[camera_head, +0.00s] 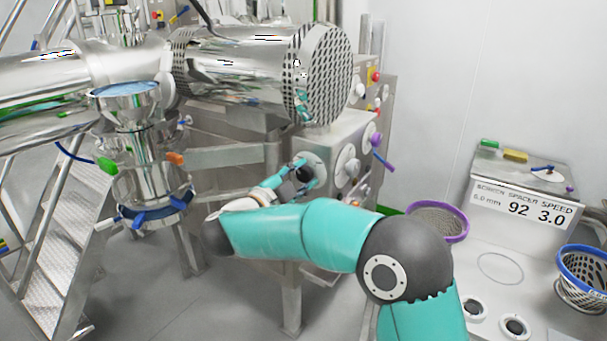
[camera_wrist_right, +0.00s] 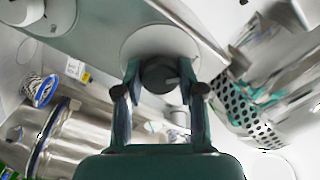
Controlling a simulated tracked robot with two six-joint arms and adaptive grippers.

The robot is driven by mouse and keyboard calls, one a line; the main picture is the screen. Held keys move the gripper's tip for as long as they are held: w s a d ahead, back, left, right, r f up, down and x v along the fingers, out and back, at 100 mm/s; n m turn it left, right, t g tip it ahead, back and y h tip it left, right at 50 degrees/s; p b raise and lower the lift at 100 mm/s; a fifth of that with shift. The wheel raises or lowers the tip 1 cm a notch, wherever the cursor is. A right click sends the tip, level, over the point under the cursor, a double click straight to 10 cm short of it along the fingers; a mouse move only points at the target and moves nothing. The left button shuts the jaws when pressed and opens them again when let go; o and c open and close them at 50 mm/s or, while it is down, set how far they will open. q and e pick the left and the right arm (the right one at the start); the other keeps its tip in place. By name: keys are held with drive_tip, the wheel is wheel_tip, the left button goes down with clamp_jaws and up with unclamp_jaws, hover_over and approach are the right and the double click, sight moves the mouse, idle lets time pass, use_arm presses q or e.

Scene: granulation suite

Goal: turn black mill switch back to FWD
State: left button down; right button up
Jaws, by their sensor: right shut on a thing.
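The black mill switch (camera_head: 305,175) is a round knob on the front of the steel control box (camera_head: 338,135) under the mill drum. In the right wrist view the switch (camera_wrist_right: 158,74) sits on a white round plate (camera_wrist_right: 190,45), with a small light mark on its right side. My right gripper (camera_head: 300,172) reaches the box from the left, its teal fingers on either side of the knob. In the wrist view the right gripper (camera_wrist_right: 160,88) is shut on the knob. I cannot read any position labels around it. My left gripper is out of view.
A second dial (camera_head: 347,165) and a purple-handled lever (camera_head: 382,155) are to the right of the switch. The drum with its perforated end (camera_head: 322,75) hangs just above.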

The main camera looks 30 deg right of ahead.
drive_tip(key=shift+a+f, duration=0.1)
drive_tip(key=shift+f, duration=0.25)
drive_tip(key=o, duration=1.1)
drive_tip(key=shift+w, duration=0.15)
drive_tip(key=shift+o, duration=0.2)
drive_tip(key=shift+r, duration=0.15)
drive_tip(key=shift+a+r, duration=0.1)
drive_tip(key=v, duration=1.2)
